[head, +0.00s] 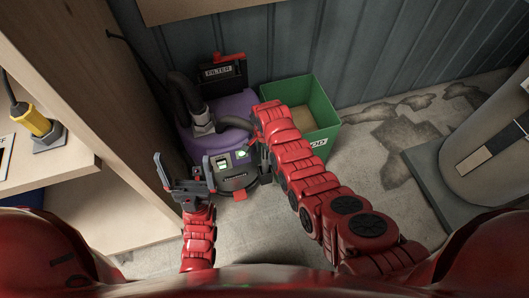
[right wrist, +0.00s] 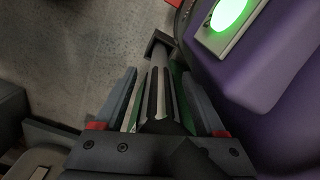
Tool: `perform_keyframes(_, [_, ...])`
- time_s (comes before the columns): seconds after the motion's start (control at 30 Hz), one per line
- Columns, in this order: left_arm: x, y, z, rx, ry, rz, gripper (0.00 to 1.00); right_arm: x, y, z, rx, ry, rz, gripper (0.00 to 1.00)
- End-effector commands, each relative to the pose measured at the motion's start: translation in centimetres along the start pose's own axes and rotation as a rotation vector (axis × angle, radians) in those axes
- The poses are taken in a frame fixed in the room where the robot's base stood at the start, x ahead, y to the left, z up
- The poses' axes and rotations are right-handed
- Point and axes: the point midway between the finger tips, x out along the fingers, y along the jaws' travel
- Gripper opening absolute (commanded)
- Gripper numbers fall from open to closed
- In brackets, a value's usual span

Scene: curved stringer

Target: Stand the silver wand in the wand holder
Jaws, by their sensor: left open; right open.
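A grey, silvery tube (right wrist: 161,80) with dark stripes, apparently the silver wand, lies between the fingers of my right gripper (right wrist: 160,84) in the right wrist view. The fingers are open, with gaps at both sides. A dark angular bracket (right wrist: 159,42) sits at the tube's far end; I cannot tell whether it is the wand holder. In the head view my right gripper (head: 263,158) is mostly hidden by its arm, beside the purple vacuum machine (head: 233,107). My left gripper (head: 184,168) is open and empty, left of the machine's grey front panel (head: 232,173).
A green bin (head: 324,105) stands right of the machine, against the ribbed wall. A wooden shelf unit (head: 110,90) stands at the left, with a yellow-handled tool (head: 33,121) on it. A grey rounded object (head: 480,165) stands at the right. The patched floor (head: 400,150) between is clear.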

Motion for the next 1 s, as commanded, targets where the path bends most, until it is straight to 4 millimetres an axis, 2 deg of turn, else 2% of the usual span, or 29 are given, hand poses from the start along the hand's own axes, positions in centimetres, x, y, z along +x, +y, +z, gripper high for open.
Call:
perform_keyframes(0.17, [0.2,0.0,0.0,0.000,0.000,0.000,1.00,-0.4,0.0,0.0,0.000,0.000,0.000,0.72])
perform_keyframes(0.27, [0.3,0.0,-0.1,0.000,0.000,0.000,1.00,-1.3,-0.2,-0.1,0.000,0.002,-0.006,0.72])
perform_keyframes(0.37, [0.6,0.0,-0.1,0.000,0.000,0.000,1.00,-2.6,-0.1,0.0,0.000,0.001,-0.004,0.72])
perform_keyframes(0.7, [1.3,-0.1,-0.2,0.000,0.000,0.000,1.00,-9.4,-0.1,0.0,0.000,0.001,-0.005,0.72])
perform_keyframes(0.83, [1.4,-0.1,-0.2,0.000,0.000,0.000,1.00,-11.2,-0.1,0.0,0.000,0.001,-0.002,0.72])
perform_keyframes(1.0, [1.4,-0.1,-0.2,0.000,0.000,0.000,1.00,-12.2,-0.1,0.0,0.000,0.001,-0.002,0.72])
